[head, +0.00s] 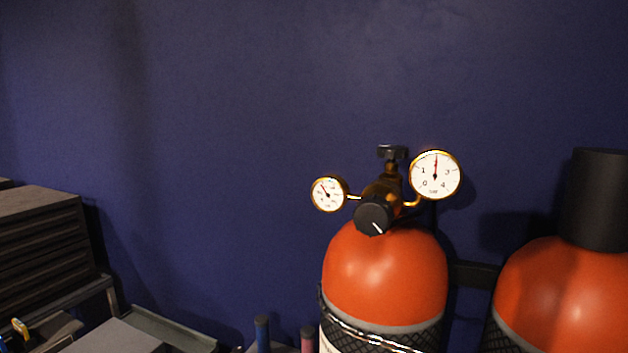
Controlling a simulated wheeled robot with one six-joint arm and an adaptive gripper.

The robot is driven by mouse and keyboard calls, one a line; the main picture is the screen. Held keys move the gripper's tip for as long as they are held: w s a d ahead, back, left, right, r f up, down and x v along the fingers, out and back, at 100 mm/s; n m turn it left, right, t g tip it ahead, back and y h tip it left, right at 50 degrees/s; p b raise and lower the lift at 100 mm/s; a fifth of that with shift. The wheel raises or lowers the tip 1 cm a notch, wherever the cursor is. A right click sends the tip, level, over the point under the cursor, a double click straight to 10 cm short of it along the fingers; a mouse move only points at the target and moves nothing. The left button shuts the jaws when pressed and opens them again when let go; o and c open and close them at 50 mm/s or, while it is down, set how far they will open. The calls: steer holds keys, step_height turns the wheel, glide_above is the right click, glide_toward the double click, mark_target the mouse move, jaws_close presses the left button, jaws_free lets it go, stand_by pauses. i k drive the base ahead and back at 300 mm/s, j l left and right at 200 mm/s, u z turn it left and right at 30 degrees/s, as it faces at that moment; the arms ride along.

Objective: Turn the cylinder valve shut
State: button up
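An orange-topped gas cylinder (385,275) stands upright right of centre in the head view, held by a chain. A brass valve and regulator body (382,190) sits on its top. A small dark handle (392,152) tops the valve. A black round knob (373,217) with a white mark faces me at the front. A smaller gauge (328,194) is on the left and a larger gauge (435,175) on the right, its needle pointing about straight up. My gripper is not in view.
A second orange cylinder (568,290) with a black cap (598,200) stands at the right. A dark drawer cabinet (40,235) and a grey tray (170,328) are at the left. A blue wall (220,110) is behind. Space around the valve's left looks free.

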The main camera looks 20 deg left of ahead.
mark_target(391, 152)
steer(key=u, duration=0.6)
steer(key=i, duration=0.7)
steer(key=j+u, duration=0.15)
steer(key=j, duration=0.3)
steer(key=i+j+u, duration=0.1)
steer(key=j, duration=0.3)
steer(key=i+j+u, duration=0.15)
steer(key=j, duration=0.25)
steer(key=j+u, duration=0.15)
steer(key=j, duration=0.25)
steer(key=i, duration=0.05)
